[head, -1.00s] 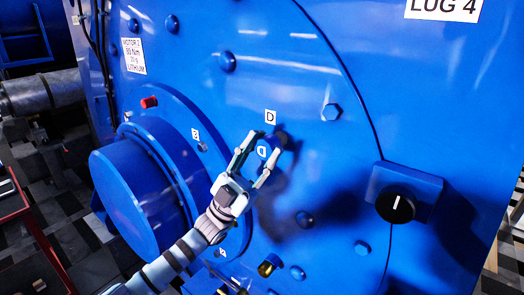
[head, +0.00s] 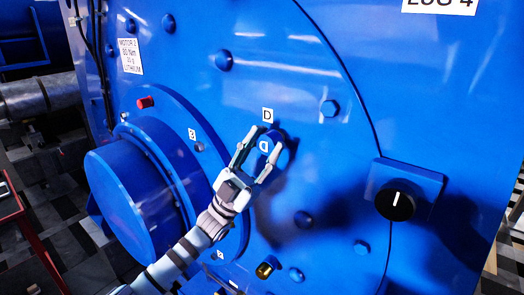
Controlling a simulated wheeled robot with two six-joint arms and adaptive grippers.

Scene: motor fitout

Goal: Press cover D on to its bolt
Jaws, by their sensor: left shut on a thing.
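Cover D, a blue round cap with a white letter D on its face (head: 264,146), is at the motor's front plate just below the white D label (head: 268,115). My left gripper (head: 261,140) is shut on it, with one finger on each side. The cover is at or very near the plate; whether it is fully seated cannot be told. The bolt beneath it is hidden by the cover and the fingers. My right gripper is not in view.
A black knob (head: 396,201) on a blue box juts out at the right. The large blue round housing (head: 130,200) protrudes at the left. A red cap (head: 146,102), a brass fitting (head: 265,270) and several blue bolt heads surround the gripper.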

